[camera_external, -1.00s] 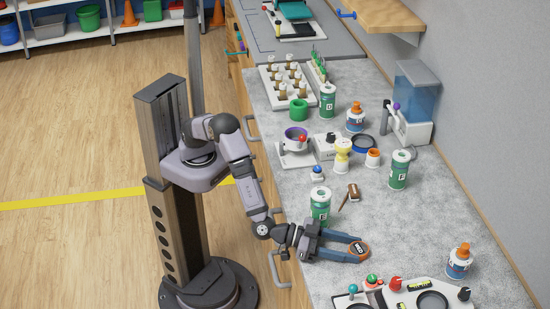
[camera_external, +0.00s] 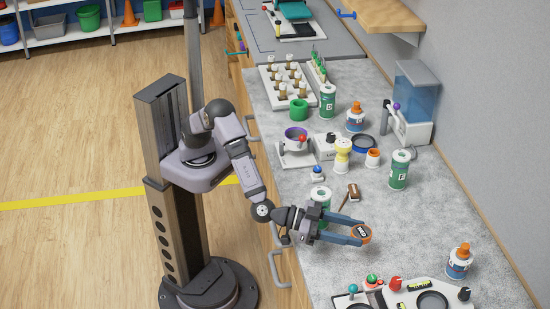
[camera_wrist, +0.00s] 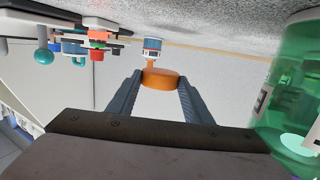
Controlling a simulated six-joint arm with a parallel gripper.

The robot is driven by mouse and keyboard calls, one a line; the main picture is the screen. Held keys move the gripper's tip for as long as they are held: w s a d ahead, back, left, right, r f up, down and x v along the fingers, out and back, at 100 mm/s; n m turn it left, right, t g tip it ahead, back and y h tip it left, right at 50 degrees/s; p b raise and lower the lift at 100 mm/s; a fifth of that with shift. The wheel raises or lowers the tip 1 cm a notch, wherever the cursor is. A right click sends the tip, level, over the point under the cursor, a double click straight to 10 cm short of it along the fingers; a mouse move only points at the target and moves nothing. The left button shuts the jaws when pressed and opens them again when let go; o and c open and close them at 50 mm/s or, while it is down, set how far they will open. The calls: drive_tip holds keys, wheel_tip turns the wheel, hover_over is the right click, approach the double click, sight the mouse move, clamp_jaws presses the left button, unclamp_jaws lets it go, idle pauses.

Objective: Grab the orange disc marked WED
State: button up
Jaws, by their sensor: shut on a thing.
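The orange disc (camera_external: 361,234) has a dark top face with white lettering, which is too small to read surely. My gripper (camera_external: 359,231) is shut on it, with the disc between the two blue-grey fingertips. The disc's dark face is turned up and tilted toward the outside camera, and it appears to be held above the grey counter. In the wrist view the orange disc (camera_wrist: 160,79) sits between the ends of both fingers, its orange rim showing.
A green jar (camera_external: 320,200) stands close beside my gripper, large at the right in the wrist view (camera_wrist: 296,85). A brown mallet (camera_external: 351,193) lies nearby. A white-and-blue bottle with orange cap (camera_external: 459,262) and a control panel (camera_external: 410,296) stand toward the front. The counter right of the disc (camera_external: 420,215) is clear.

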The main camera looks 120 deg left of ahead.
wheel_tip(320, 180, up, 11)
drive_tip(key=shift+r+p, duration=0.15)
drive_tip(key=shift+p, duration=0.3)
drive_tip(key=shift+r, duration=0.1)
